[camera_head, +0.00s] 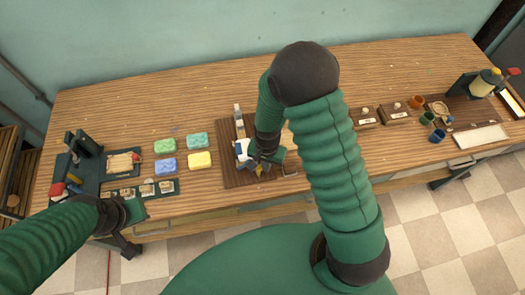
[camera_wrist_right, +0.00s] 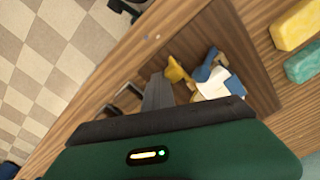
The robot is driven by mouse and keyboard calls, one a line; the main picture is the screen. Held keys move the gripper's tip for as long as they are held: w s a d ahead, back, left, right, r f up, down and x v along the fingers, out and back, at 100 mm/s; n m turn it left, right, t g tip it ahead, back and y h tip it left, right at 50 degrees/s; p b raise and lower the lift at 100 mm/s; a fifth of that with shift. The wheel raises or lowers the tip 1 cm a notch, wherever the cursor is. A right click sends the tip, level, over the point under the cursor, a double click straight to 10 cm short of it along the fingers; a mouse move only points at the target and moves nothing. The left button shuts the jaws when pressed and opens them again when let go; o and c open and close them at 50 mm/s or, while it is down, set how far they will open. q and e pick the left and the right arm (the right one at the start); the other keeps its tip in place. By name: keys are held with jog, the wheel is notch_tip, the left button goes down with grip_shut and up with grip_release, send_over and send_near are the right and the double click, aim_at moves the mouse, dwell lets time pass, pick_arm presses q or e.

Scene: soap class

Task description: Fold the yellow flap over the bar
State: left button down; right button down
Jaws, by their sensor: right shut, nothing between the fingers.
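In the right wrist view the yellow flap (camera_wrist_right: 176,70) stands up at an angle beside a white and blue piece (camera_wrist_right: 220,86), which I take to be the wrapped bar; the bar itself I cannot make out clearly. A blue flap (camera_wrist_right: 207,64) sticks up beside it. All rest on a dark wooden board (camera_head: 230,172). My right gripper (camera_wrist_right: 158,90) is shut and empty, close to the yellow flap; whether it touches is unclear.
Green (camera_head: 165,146), teal (camera_head: 197,140), blue (camera_head: 165,166) and yellow (camera_head: 200,160) soap bars lie left of the board. A dark rack (camera_head: 85,160) stands far left. Small wooden boxes (camera_head: 396,117), cups and a white tray (camera_head: 481,137) stand right. The table's back is clear.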

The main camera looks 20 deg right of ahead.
jog(key=shift+a+f, duration=0.15)
jog(key=shift+a, duration=0.2)
jog(key=shift+s+a, duration=0.1)
jog(key=shift+a, duration=0.35)
jog(key=shift+w+a+f, duration=0.15)
jog(key=shift+w+a, duration=0.3)
jog(key=r+p, duration=0.3)
jog(key=r, duration=0.1)
jog(key=shift+s+d+p, duration=0.15)
jog(key=shift+d+p, duration=0.2)
jog(key=r+p, duration=0.3)
jog(key=shift+d+r, duration=0.2)
jog(key=shift+r, duration=0.05)
jog(key=shift+f, duration=0.1)
